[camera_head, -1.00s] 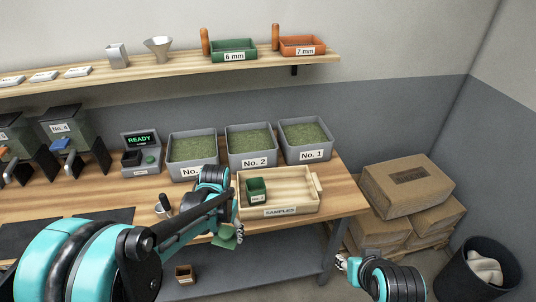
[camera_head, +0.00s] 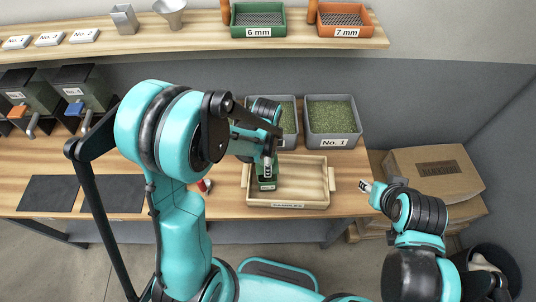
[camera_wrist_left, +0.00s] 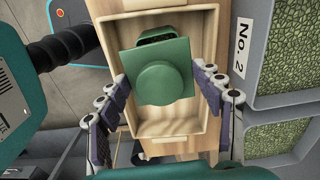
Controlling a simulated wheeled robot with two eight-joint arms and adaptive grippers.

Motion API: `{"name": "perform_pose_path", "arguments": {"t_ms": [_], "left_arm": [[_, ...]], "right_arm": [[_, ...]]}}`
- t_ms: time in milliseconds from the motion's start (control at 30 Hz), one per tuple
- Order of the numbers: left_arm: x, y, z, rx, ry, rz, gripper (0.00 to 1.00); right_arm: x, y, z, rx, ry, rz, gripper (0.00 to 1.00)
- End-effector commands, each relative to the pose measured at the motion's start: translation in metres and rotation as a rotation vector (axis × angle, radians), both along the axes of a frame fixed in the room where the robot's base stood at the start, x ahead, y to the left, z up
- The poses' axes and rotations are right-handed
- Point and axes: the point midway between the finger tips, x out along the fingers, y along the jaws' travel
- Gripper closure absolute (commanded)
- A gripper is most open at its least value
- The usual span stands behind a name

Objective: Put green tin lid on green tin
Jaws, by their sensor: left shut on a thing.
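The green tin (camera_head: 267,184) stands in the left part of the wooden samples tray (camera_head: 325,205). My left gripper (camera_head: 268,163) is over the tin, pointing down, and partly hides it. In the left wrist view, the green lid (camera_wrist_left: 160,84), a square plate with a round knob, is between the fingers of my left gripper (camera_wrist_left: 160,95), which is shut on it. Part of the tin (camera_wrist_left: 158,36) shows past the lid's upper edge. I cannot tell whether lid and tin touch. My right gripper (camera_head: 366,186) is empty, right of the tray; its opening is too small to judge.
The No. 1 bin (camera_head: 333,122) of green beans stands behind the tray, and the No. 2 bin (camera_wrist_left: 240,65) is beside it. A shelf (camera_head: 200,48) with sieves runs above. Cardboard boxes (camera_head: 435,172) stand at the right. The tray's right half is clear.

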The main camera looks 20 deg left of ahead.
Motion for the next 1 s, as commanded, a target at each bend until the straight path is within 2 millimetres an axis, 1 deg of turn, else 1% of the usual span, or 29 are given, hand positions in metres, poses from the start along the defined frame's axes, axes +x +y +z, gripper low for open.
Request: {"name": "perform_pose_path", "arguments": {"t_ms": [267,467,800,1000], "left_arm": [[0.0,0.0,-0.001,0.0,0.0,0.002,0.62],[0.0,0.0,-0.016,0.0,0.0,0.003,0.62],[0.0,0.0,-0.05,0.0,0.0,0.003,0.62],[0.0,0.0,-0.058,0.0,0.0,0.003,0.62]], "right_arm": [[0.0,0.0,-0.005,0.0,0.0,0.0,0.6],[0.0,0.0,-0.019,0.0,0.0,0.0,0.6],[0.0,0.0,-0.053,0.0,0.0,0.0,0.6],[0.0,0.0,-0.061,0.0,0.0,0.0,0.6]]}}
